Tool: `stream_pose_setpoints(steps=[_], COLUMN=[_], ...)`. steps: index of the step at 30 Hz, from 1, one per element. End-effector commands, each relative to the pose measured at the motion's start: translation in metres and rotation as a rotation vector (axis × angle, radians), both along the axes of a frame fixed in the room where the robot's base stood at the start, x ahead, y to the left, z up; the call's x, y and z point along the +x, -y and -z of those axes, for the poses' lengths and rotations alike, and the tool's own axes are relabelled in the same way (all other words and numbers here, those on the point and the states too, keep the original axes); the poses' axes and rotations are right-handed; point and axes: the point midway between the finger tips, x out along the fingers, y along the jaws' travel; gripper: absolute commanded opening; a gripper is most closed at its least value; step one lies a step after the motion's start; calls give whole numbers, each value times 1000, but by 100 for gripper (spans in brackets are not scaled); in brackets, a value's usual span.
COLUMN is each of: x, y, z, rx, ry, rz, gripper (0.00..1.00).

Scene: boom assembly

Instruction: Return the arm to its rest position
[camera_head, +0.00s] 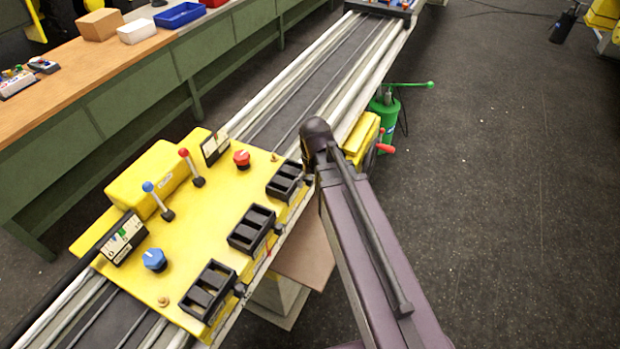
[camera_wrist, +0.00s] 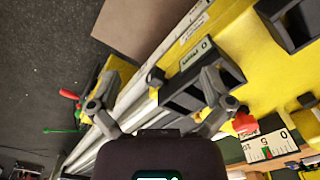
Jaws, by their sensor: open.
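My gripper (camera_wrist: 160,80) shows in the wrist view with its two grey fingers spread apart and nothing held between them. It is above the edge of the yellow control panel (camera_head: 200,230), near a black holder (camera_wrist: 200,75) on that edge. Whether a finger touches the holder cannot be told. In the head view my dark arm reaches from the bottom right up to the panel's right end. My gripper cannot be made out there.
The panel carries a red button (camera_head: 241,159), a blue knob (camera_head: 154,259), a red lever (camera_head: 191,167) and a blue lever (camera_head: 158,200). A green device (camera_head: 384,110) stands beside the rail (camera_head: 310,80). A workbench (camera_head: 110,75) is at left.

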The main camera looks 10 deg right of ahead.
Motion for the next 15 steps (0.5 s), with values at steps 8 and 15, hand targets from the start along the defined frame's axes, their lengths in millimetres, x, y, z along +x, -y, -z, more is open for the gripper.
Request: stream_pose_setpoints(steps=[8, 15], x=[0, -24], y=[0, 13], z=[0, 10], rx=[0, 0], ry=[0, 0], rz=[1, 22], gripper=[100, 100])
